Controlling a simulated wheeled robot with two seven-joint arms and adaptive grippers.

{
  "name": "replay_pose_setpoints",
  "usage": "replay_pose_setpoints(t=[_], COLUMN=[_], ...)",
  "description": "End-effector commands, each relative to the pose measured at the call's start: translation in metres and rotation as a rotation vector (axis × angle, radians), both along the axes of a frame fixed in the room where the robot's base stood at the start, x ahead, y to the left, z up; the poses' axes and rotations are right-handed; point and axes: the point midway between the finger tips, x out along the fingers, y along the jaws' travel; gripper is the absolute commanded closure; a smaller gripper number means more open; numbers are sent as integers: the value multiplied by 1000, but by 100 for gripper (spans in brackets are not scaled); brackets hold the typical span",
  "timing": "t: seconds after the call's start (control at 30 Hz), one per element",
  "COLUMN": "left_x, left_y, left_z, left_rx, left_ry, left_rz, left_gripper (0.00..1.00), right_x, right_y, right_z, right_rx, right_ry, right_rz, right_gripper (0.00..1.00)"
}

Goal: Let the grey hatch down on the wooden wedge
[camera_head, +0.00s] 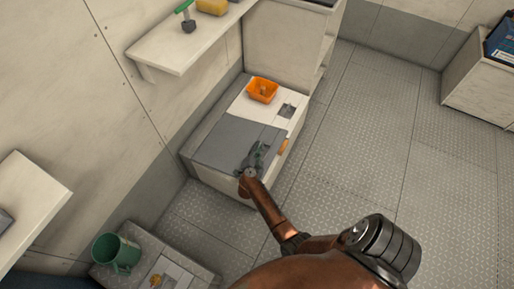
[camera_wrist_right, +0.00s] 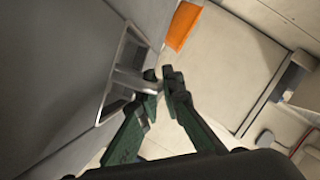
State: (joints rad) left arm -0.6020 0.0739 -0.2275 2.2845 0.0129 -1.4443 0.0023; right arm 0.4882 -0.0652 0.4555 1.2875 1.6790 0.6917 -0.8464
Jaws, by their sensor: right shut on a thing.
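The grey hatch (camera_head: 225,140) covers the near part of a low white locker. It fills the left of the wrist view (camera_wrist_right: 50,70). Its recessed handle (camera_wrist_right: 128,80) shows there too. My right gripper (camera_head: 255,158) is at the hatch's right side, its fingers (camera_wrist_right: 162,88) shut on the handle bar. The orange-brown wooden wedge (camera_head: 283,146) is on the locker's right rim beside the hatch edge, just beyond the fingers in the wrist view (camera_wrist_right: 183,26). I cannot tell how far the hatch is raised or whether it touches the wedge. My left gripper is out of view.
An orange tray (camera_head: 262,90) stands on the locker's white far part, near a small latch (camera_head: 287,110). A shelf (camera_head: 190,40) hangs on the wall to the left. A green mug (camera_head: 116,253) stands at lower left. The grey floor (camera_head: 380,130) to the right is clear.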

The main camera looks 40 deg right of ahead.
Motion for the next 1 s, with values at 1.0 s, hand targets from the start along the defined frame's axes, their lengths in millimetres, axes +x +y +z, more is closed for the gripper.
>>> replay_pose_setpoints(t=[1.0], left_x=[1], left_y=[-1], left_z=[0], left_rx=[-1], left_ry=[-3], left_rz=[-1], left_gripper=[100], right_x=[0], right_y=[-1], right_z=[48], right_rx=[0], right_ry=[-5], right_rz=[-4], right_gripper=[76])
